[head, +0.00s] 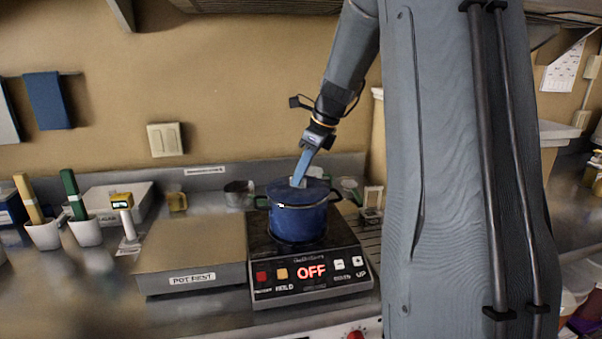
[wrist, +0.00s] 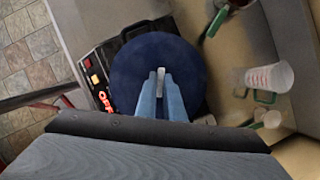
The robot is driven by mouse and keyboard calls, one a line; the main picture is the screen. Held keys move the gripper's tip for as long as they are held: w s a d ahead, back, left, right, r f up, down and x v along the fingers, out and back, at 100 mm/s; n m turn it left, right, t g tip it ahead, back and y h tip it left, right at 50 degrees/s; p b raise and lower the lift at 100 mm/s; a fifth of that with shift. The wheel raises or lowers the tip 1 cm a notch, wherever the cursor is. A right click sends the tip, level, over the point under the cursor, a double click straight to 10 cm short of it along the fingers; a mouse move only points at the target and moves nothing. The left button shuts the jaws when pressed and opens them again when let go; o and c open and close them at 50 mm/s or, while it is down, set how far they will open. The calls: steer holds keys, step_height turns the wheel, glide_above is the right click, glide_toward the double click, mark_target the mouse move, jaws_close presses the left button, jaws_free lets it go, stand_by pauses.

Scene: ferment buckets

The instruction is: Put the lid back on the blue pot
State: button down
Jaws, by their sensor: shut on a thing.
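The blue pot (head: 298,219) stands on the black hot plate (head: 312,285), whose display reads OFF. The dark blue lid (head: 285,191) is at the pot's top, and in the wrist view the round lid (wrist: 135,75) covers the pot. I cannot tell whether it is fully seated. My gripper (head: 299,180) reaches down from above and is shut on the lid's pale knob (wrist: 160,78). In the wrist view the two blue fingers of my gripper (wrist: 161,84) stand on either side of the knob. The pot's body is hidden in that view.
A flat box labelled POT REST (head: 192,262) is left of the hot plate, its top empty. A metal cup (head: 240,193) stands behind. White holders with a yellow and a green handle (head: 85,230) stand at the left.

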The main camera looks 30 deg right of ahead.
stand_by(0.3)
steer(key=c, duration=1.8)
jaws_free()
steer(key=shift+o, duration=0.4)
steer(key=o, duration=0.4)
steer(key=shift+r, duration=0.15)
steer(key=shift+r+p, duration=3.4)
steer(key=shift+p, duration=0.2)
jaws_close()
